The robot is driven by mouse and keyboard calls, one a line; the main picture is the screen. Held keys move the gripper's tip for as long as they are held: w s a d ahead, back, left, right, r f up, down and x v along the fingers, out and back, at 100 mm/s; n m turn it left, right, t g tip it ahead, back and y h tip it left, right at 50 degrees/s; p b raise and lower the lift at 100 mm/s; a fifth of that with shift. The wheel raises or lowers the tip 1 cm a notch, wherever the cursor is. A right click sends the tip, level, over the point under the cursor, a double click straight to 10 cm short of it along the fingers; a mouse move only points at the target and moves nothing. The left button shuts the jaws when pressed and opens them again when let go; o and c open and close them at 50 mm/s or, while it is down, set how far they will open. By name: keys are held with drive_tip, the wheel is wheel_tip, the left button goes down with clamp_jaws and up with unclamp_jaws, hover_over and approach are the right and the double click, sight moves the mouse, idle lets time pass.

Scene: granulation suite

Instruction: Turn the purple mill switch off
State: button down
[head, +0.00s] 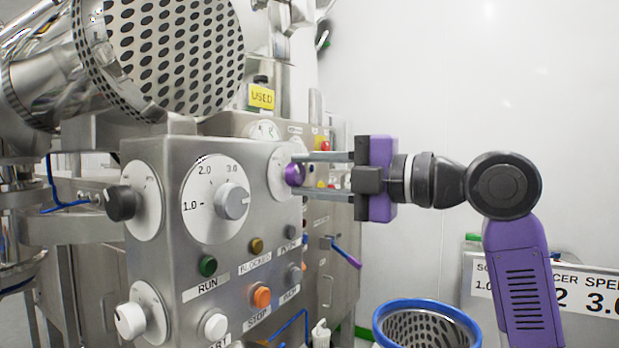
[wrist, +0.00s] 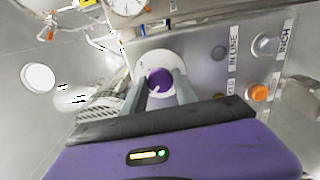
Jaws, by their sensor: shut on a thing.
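The purple mill switch (head: 294,174) is a round knob on a white dial at the right end of the steel control panel's front face. In the wrist view the purple switch (wrist: 160,82) sits between my two fingers, with a light pointer mark at its lower left. My gripper (head: 298,174) reaches it from the right in the head view, its fingers above and below the knob. My gripper (wrist: 160,88) is shut on the switch. The dial's markings are partly hidden by the fingers and too small to read.
A grey knob (head: 232,201) on a numbered dial and a black knob (head: 120,203) are on the same panel. Below are a green RUN lamp (head: 208,266) and an orange STOP button (head: 262,297). A blue-rimmed perforated basket (head: 428,306) stands at the lower right.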

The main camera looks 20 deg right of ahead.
drive_tip(key=shift+f, duration=0.1)
drive_tip(key=c, duration=1)
unclamp_jaws()
drive_tip(key=shift+o, duration=0.2)
drive_tip(key=shift+s, duration=0.1)
drive_tip(key=v, duration=0.7)
drive_tip(key=shift+s+d, duration=0.25)
